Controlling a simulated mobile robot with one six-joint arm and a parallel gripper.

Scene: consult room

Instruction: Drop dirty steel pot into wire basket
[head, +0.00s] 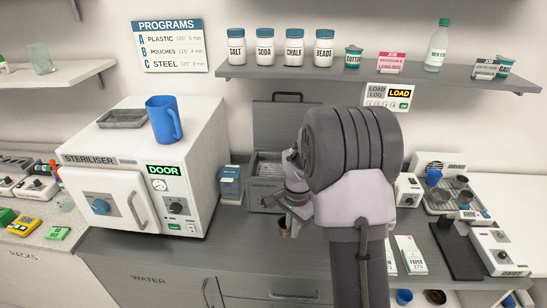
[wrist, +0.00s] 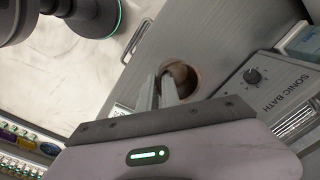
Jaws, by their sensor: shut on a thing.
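My gripper (wrist: 168,92) points down over the grey counter, in front of the sonic bath. Its fingers are close together on a small round brownish thing (wrist: 181,76), which appears to be the dirty steel pot. In the head view a small brownish part of it (head: 286,229) shows below my gripper (head: 289,213); my arm and wrist hide much of this area. The sonic bath (head: 262,198) stands behind the gripper with its lid (head: 283,124) raised. Wire-like mesh (head: 266,166) shows in its opening, perhaps the wire basket, partly hidden by my wrist.
A white steriliser (head: 135,190) with a blue jug (head: 163,119) on top stands at left. A blue box (head: 231,184) is beside the bath. Small cups (head: 462,181) stand on a rack at right. A shelf (head: 300,74) with jars runs above. Counter in front of the steriliser is clear.

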